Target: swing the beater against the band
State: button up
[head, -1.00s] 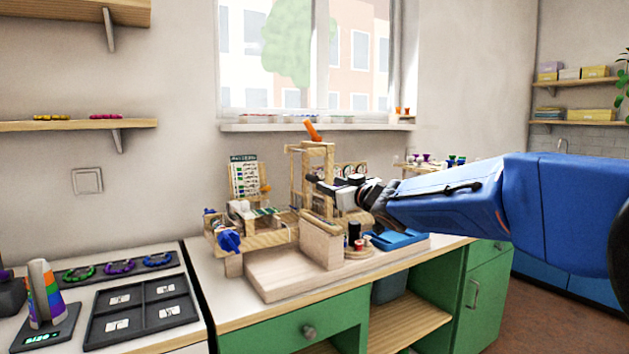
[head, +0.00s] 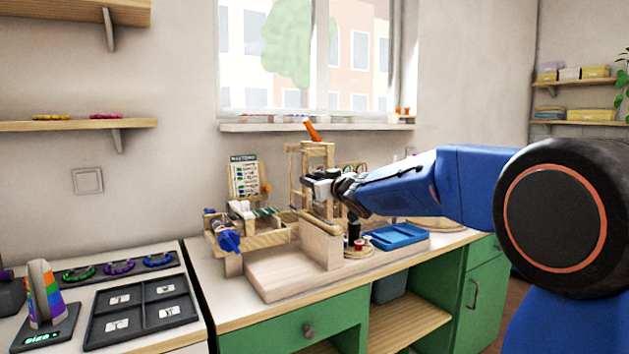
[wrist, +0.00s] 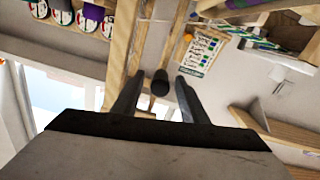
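A pale wooden block (head: 320,243) stands on the base in front of the loom. A blue tray (head: 397,236) and spools (head: 358,243) sit to its right. A pattern chart (head: 244,178) stands behind. A dark sorting tray (head: 142,309) lies on the left counter.

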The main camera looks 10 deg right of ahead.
grip_shut()
jog(key=shift+s+a+r+m, duration=0.15)
jog(key=shift+a+m, duration=0.35)
jog(key=shift+m, duration=0.3)
jog(key=shift+s+a+r+m, duration=0.1)
jog(key=shift+s+a+m, duration=0.1)
jog(key=shift+a+m, duration=0.45)
jog(key=shift+s+a+r+m, duration=0.15)
jog(key=shift+a+m, duration=0.2)
jog(key=shift+m, duration=0.6)
